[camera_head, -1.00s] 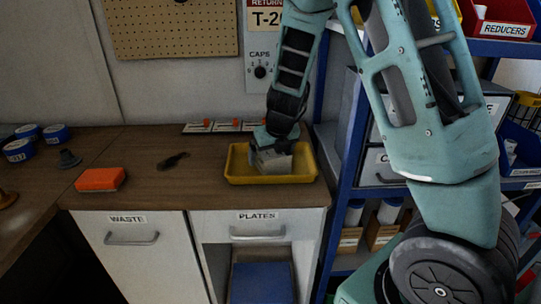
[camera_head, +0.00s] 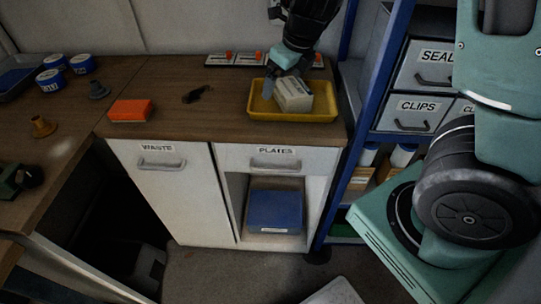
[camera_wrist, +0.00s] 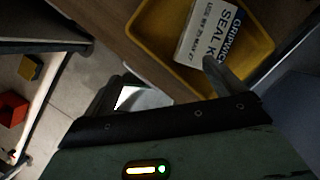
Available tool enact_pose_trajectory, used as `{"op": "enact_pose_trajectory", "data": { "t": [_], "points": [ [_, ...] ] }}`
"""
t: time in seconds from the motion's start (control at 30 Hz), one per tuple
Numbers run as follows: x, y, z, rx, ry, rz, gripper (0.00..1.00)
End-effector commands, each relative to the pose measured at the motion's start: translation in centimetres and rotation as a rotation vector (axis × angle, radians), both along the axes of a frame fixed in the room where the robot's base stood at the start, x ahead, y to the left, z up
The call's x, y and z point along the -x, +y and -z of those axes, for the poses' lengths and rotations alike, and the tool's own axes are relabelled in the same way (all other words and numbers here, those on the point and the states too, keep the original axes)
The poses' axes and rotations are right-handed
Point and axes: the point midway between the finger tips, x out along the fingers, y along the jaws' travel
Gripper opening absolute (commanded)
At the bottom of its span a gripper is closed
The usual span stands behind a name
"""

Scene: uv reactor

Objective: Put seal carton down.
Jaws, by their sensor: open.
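The seal carton (camera_head: 294,95) is a pale box lying in the yellow tray (camera_head: 318,116) on the counter, tilted slightly in the head view. The wrist view shows its printed face (camera_wrist: 212,32) inside the tray (camera_wrist: 160,68). My gripper (camera_head: 281,82) is open at the carton's upper left end, with one finger beside that end. In the wrist view my gripper (camera_wrist: 172,82) has its fingers spread, and the carton lies beyond the right finger. I cannot tell whether a finger touches it. The other finger is hidden in the head view.
An orange block (camera_head: 131,110) and a small dark object (camera_head: 198,94) lie left of the tray on the counter. A blue shelf post (camera_head: 375,115) stands close to the tray's right.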

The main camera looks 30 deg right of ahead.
Motion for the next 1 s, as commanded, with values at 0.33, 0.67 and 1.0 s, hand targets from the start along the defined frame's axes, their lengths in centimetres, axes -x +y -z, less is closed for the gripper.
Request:
{"op": "enact_pose_trajectory", "data": {
  "t": [0.33, 0.67, 1.0],
  "points": [
    [10.3, 14.3, -1.7, 0.226, -0.046, -1.564, 0.94],
    [21.1, 18.8, -2.9, 0.489, -0.213, -2.940, 0.94],
    [24.3, 18.9, -3.0, -0.465, 0.214, 2.761, 0.94]
  ]
}}
